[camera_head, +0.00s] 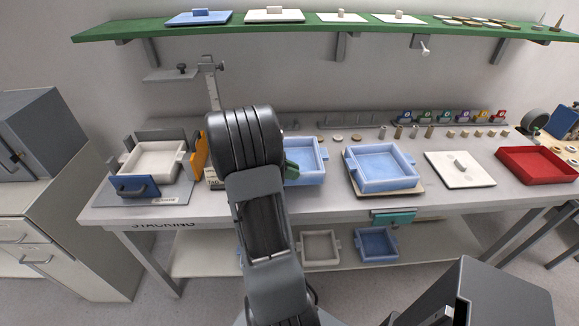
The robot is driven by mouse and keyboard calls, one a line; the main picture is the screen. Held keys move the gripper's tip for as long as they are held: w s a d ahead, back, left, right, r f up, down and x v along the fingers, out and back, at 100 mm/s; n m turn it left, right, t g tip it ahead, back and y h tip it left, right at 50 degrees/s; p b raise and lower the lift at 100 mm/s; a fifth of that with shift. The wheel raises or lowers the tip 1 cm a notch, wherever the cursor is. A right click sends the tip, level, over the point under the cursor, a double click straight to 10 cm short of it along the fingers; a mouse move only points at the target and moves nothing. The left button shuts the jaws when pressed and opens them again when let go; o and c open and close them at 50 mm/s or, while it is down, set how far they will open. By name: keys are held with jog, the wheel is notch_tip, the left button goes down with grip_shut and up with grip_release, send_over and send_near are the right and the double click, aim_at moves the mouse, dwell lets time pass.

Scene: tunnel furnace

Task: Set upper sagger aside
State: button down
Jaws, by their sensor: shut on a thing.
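A blue square sagger (312,174) shows just right of my arm, upright and open at the top. Its left part is hidden behind my arm. My gripper (291,169) is mostly hidden by my arm; a green part of it shows at the sagger's left side, shut on this sagger. I cannot tell whether the sagger touches the bench. A second blue sagger (384,182) sits on a beige board (417,187) to the right. A white sagger (153,146) sits in the stacking fixture (181,190) at the left, with blue and orange blocks around it.
A white lid plate (480,180) and a red tray (540,176) lie on the right of the bench (340,205). Small pieces and a rack line the back. A green shelf (360,24) with lids hangs above. More saggers stand on the lower shelf (205,258).

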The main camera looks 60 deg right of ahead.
aim_at(288, 182)
jog(key=shift+d+f+b, duration=0.1)
jog(key=shift+f+b, duration=0.2)
jog(key=shift+f, duration=2.1)
jog(key=shift+f+b, duration=0.45)
jog(key=shift+b, duration=0.15)
